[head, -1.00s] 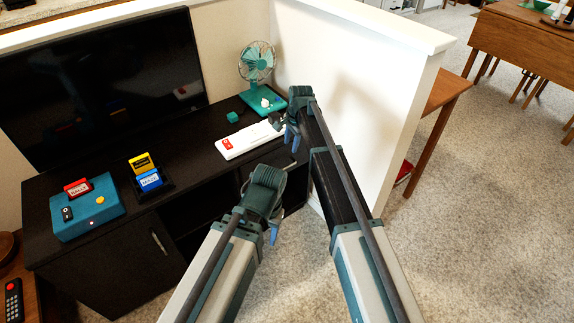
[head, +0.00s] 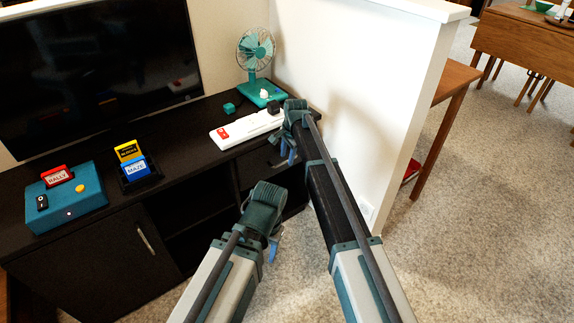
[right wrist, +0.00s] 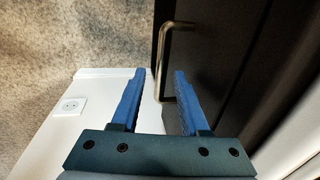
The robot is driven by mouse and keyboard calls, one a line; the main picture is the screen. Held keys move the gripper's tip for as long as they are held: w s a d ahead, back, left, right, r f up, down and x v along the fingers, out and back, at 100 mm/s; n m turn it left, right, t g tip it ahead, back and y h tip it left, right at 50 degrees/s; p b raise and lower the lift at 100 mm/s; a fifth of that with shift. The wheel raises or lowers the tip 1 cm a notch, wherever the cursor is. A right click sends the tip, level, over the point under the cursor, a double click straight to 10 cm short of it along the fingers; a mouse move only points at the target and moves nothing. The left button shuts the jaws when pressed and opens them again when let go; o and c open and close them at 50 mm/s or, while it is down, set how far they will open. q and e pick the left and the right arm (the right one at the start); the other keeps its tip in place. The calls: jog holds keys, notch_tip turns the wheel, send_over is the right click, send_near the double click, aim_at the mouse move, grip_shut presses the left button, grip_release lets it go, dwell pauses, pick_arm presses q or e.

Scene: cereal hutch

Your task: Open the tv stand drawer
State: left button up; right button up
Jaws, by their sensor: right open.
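The dark tv stand (head: 100,245) runs along the wall, and its drawer front (head: 254,166) is at the right end, partly hidden by my right arm. The drawer looks shut. Its brass bar handle (right wrist: 164,62) shows in the right wrist view, in the gap between the blue fingers of my right gripper (right wrist: 160,78). That gripper is open, and I see no clear grip on the handle. In the head view my right gripper (head: 288,150) is at the drawer front. My left gripper (head: 270,245) hangs lower, in front of the stand; its fingers are mostly hidden.
On the stand are a television (head: 90,70), a teal fan (head: 256,60), a white board (head: 245,129), a teal box (head: 65,203) and a card holder (head: 137,168). A white half wall (head: 370,100) rises close to the right arm. Carpet (head: 480,230) lies open at the right.

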jog(key=shift+w+f, duration=0.1)
jog(key=shift+f, duration=0.4)
jog(key=shift+r, duration=0.1)
jog(key=shift+c, duration=0.3)
grip_shut()
dwell(0.7)
